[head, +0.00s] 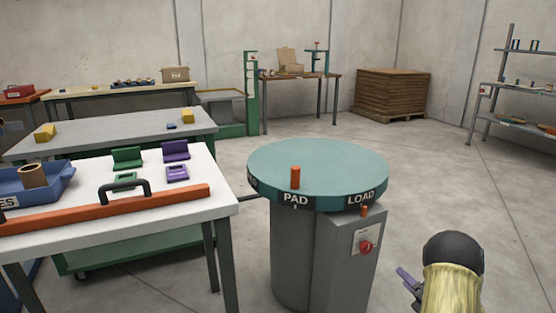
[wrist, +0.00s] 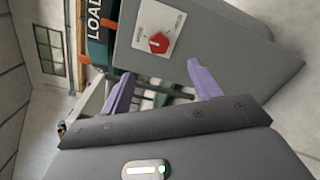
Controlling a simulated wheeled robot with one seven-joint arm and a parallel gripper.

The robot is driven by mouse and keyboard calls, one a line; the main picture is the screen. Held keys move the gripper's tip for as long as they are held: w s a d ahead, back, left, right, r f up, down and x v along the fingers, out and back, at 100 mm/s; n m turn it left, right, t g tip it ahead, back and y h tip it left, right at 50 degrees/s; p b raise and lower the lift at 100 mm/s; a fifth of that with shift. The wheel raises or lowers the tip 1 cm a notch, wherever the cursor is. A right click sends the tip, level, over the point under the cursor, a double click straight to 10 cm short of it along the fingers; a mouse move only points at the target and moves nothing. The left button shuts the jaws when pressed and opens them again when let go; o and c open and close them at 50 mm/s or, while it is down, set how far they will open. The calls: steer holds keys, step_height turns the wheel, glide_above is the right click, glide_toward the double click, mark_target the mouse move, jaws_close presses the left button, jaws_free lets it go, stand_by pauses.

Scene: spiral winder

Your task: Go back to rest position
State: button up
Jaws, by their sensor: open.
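My gripper (head: 410,284) is at the bottom right of the head view, to the right of the winder's grey base and apart from it. Only part of its purple fingers shows there; my own dark and yellow arm link hides the rest. In the wrist view my gripper (wrist: 158,78) has its two purple fingers spread wide with nothing between them. The winder's teal round table (head: 318,170) carries an orange peg (head: 295,177) and the labels PAD and LOAD. Its grey base (head: 305,255) has a control panel with a red knob (head: 366,246), which also shows in the wrist view (wrist: 158,43).
A white table (head: 215,205) at the left holds a blue bin (head: 55,188), an orange bar (head: 70,215) with a black handle, and green and purple parts. Shelves (head: 510,85) stand at the far right. A brown stack (head: 392,93) stands at the back. Open floor lies right of the winder.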

steer(key=a+r+m+g+h+p, duration=0.6)
steer(key=a+r+m, duration=0.45)
steer(key=m, duration=0.55)
steer(key=s+a+r+m+g+p, duration=0.1)
steer(key=s+a+r+m+g, duration=0.2)
steer(key=s+a, duration=0.35)
steer(key=s+a+r+m+g+y+p, duration=0.1)
steer(key=s+a+m+g, duration=0.1)
steer(key=s+a+m, duration=0.45)
steer(key=s+a+r+m+g+p, duration=0.1)
steer(key=s+a+r+m+g, duration=0.2)
steer(key=s, duration=0.6)
steer(key=w+p+v, duration=0.2)
steer(key=p+v, duration=1)
steer(key=w+r+p+v, duration=0.1)
steer(key=w+p+v, duration=0.2)
steer(key=p+v, duration=0.8)
steer(key=w+p+v, duration=0.3)
steer(key=p+v, duration=0.9)
steer(key=p, duration=0.2)
steer(key=shift+a+r+n+p, duration=0.25)
steer(key=shift+r+n+p, duration=0.15)
steer(key=shift+r, duration=0.3)
steer(key=shift+w, duration=0.1)
